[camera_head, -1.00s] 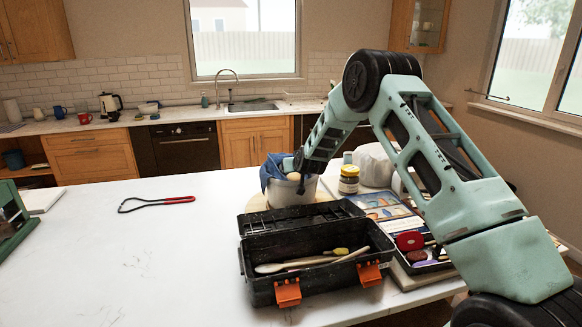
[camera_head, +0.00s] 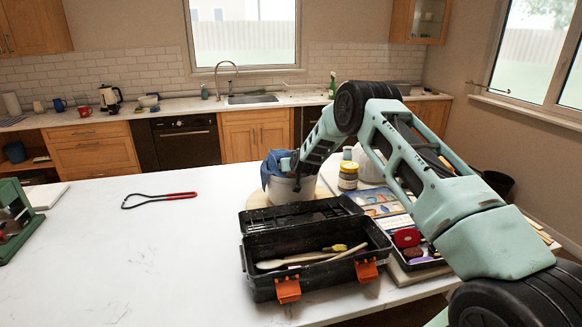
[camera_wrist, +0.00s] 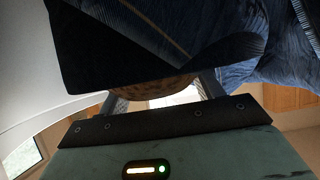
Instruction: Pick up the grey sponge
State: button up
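My gripper (camera_head: 296,186) reaches down into the grey bucket (camera_head: 283,192) on the worktop, beside the blue cloth (camera_head: 272,165) draped over its rim. In the wrist view my two fingers (camera_wrist: 160,97) stand apart, with a brown, speckled, rounded thing (camera_wrist: 155,88) between or just beyond them. I cannot tell whether the fingers press on it. Dark blue cloth (camera_wrist: 265,45) fills much of the upper wrist view. I cannot make out a clearly grey sponge; the bucket's inside is hidden in the head view.
An open black toolbox (camera_head: 290,225) with wooden tools stands in front of the bucket. A yellow-labelled jar (camera_head: 348,177) is right of the bucket. A tray (camera_head: 425,265) with a red round thing lies further right. A red-handled wire tool (camera_head: 160,198) lies left; the worktop around it is clear.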

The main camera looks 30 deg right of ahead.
jog(key=shift+c, duration=1.3)
notch_tip(320, 180, up, 18)
jog(key=p, duration=0.6)
jog(key=shift+p, duration=0.4)
